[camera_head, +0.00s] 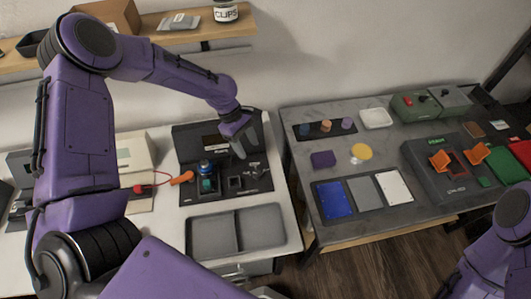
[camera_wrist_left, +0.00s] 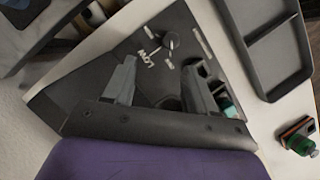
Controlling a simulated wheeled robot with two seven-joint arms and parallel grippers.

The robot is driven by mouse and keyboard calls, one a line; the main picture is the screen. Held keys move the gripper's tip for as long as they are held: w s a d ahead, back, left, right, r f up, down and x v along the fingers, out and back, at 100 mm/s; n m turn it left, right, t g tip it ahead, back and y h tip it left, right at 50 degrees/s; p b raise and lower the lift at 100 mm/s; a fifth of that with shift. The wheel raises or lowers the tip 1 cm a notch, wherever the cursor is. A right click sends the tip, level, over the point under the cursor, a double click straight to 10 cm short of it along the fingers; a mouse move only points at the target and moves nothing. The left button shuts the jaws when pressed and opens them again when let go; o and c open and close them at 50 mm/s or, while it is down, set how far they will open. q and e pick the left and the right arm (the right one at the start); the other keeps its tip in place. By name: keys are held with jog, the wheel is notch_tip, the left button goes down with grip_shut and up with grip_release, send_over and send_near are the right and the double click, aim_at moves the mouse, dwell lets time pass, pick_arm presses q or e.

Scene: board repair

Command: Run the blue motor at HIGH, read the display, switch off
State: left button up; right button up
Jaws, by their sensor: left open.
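The black motor test station (camera_head: 186,150) stands on the left bench, with a dark display window in its upright back, partly behind my gripper. No reading can be made out. The blue motor (camera_head: 207,165) sits at the station's left part above a green piece. In the left wrist view a round dial knob (camera_wrist_left: 170,41) sits among white labels, of which MED and LOW are partly readable. My left gripper (camera_head: 240,138) is open and empty above the station's right part. In the left wrist view its fingers (camera_wrist_left: 160,88) are apart, with the knob beyond them.
A grey two-part tray (camera_head: 238,232) lies in front of the station. A red lead and an orange piece (camera_head: 181,178) lie at its left. The right table (camera_head: 295,165) holds coloured boards, a yellow disc (camera_head: 361,152) and a dark fixture. A wooden shelf (camera_head: 185,35) runs above.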

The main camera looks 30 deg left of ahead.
pick_arm(q)
send_over(256, 173)
jog(key=a, duration=0.2)
jog(key=f, duration=0.4)
jog(key=shift+w+a+p, duration=0.2)
jog(key=shift+w+p, duration=0.05)
jog(key=shift+p, duration=0.1)
jog(key=shift+s+d+f, duration=0.3)
jog(key=shift+s+f, duration=0.2)
jog(key=shift+s+d+f, duration=0.25)
jog(key=shift+s+f, duration=0.2)
jog(key=shift+f, duration=0.05)
jog(key=w+f, duration=0.2)
jog(key=f, duration=0.1)
jog(key=shift+w+d+f, duration=0.1)
jog(key=shift+w+d, duration=0.05)
jog(key=shift+d, duration=0.25)
jog(key=shift+s+r, duration=0.3)
jog(key=shift+s, duration=0.1)
jog(key=c, duration=0.4)
jog(key=shift+s, duration=0.1)
jog(key=c, duration=0.6)
grip_shut()
pick_arm(e)
jog(key=shift+s+r, duration=0.4)
jog(key=shift+s, duration=0.25)
jog(key=shift+s+r, duration=0.4)
jog(key=shift+s, duration=0.2)
